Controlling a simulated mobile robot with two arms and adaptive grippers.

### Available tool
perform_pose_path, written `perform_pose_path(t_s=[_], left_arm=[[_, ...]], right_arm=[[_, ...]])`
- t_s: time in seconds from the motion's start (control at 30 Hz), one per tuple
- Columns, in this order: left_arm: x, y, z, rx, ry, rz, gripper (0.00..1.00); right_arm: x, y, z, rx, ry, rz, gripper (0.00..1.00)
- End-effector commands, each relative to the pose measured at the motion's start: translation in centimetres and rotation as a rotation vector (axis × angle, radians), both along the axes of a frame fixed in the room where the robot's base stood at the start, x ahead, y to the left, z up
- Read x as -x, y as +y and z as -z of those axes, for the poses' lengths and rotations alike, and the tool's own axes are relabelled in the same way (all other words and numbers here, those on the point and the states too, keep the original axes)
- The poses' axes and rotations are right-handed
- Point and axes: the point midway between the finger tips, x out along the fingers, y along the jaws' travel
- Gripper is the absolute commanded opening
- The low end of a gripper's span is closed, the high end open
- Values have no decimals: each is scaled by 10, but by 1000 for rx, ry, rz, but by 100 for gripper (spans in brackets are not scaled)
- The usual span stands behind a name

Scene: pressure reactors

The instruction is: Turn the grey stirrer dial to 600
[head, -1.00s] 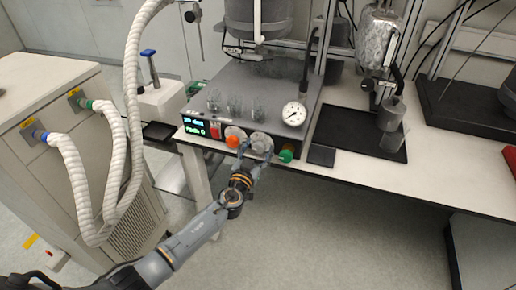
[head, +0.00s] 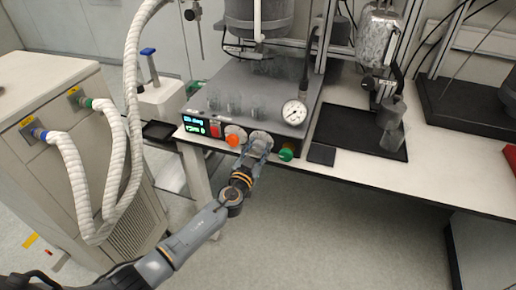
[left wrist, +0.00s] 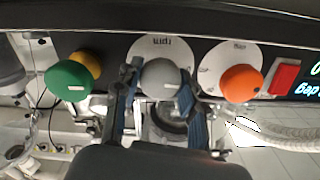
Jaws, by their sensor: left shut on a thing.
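The grey stirrer dial (left wrist: 160,79) sits on a white round scale marked "rpm" (left wrist: 160,50) in the left wrist view. My left gripper (head: 259,146) is at the dial on the front of the reactor base. In the left wrist view my left gripper (left wrist: 162,90) has one finger on each side of the dial and is shut on it. The display (head: 194,125) glows green and blue; its digits are too blurred to read for certain. In the head view the fingers partly hide the dial. My right gripper is not in view.
An orange knob (head: 233,140) and a red switch (head: 215,131) are left of the grey dial. A green knob (head: 286,154) is to its right. A pressure gauge (head: 294,112) and glass beakers (head: 235,103) stand above. Free floor lies below the bench.

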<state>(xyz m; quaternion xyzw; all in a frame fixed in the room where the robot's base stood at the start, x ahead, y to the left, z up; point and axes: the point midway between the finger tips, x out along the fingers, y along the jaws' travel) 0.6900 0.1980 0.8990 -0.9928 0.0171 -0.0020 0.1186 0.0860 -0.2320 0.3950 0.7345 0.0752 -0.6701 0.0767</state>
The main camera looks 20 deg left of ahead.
Motion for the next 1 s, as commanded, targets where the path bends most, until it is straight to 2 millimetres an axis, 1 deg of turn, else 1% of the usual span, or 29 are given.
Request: perform_pose_path(t_s=[0.17, 0.4, 1.0], left_arm=[[0, -1, 2, -119, -6, 1, 9], [0, -1, 1, -338, -14, 0, 9], [0, -2, 1, -910, -32, 0, 9]], right_arm=[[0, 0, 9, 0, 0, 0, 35], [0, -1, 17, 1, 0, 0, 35], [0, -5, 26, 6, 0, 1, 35]])
